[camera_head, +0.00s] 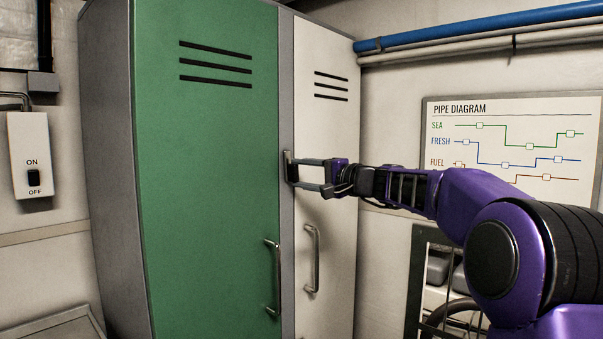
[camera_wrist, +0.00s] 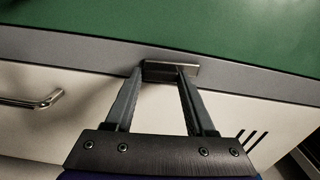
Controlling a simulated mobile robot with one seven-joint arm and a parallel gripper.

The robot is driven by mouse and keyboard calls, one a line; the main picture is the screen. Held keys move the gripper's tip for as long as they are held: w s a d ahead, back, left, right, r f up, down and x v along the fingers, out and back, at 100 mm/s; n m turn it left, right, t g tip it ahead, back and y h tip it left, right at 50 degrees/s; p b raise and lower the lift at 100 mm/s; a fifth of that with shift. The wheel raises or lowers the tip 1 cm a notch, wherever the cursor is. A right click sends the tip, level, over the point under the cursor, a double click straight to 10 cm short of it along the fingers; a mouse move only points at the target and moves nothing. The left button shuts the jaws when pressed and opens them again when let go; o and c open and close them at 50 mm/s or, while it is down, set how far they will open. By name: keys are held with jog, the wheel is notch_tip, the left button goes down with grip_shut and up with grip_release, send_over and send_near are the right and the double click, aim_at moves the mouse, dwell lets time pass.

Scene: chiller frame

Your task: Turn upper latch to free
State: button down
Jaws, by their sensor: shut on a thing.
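The upper latch (camera_head: 288,167) is a small dark metal piece on the grey strip between the green door (camera_head: 205,130) and the white door (camera_head: 325,130). In the wrist view the latch (camera_wrist: 171,71) is a short flat bar lying along the grey strip. My gripper (camera_head: 300,172) reaches it from the right, and its two fingers meet the latch; the gripper is shut on it. The fingertips partly hide the latch.
Two vertical handles stand out lower down, one on the green door (camera_head: 273,278) and one on the white door (camera_head: 313,258). A switch box (camera_head: 31,155) is on the left wall. A pipe diagram board (camera_head: 513,145) and blue pipe (camera_head: 480,27) are on the right.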

jog(key=shift+m, duration=0.6)
jog(key=shift+c, duration=1.2)
grip_release()
jog(key=shift+d, duration=0.1)
jog(key=b+v, duration=0.1)
jog(key=v, duration=1.6)
jog(key=shift+b, duration=0.35)
jog(key=shift+s+d, duration=0.1)
jog(key=shift+s, duration=0.05)
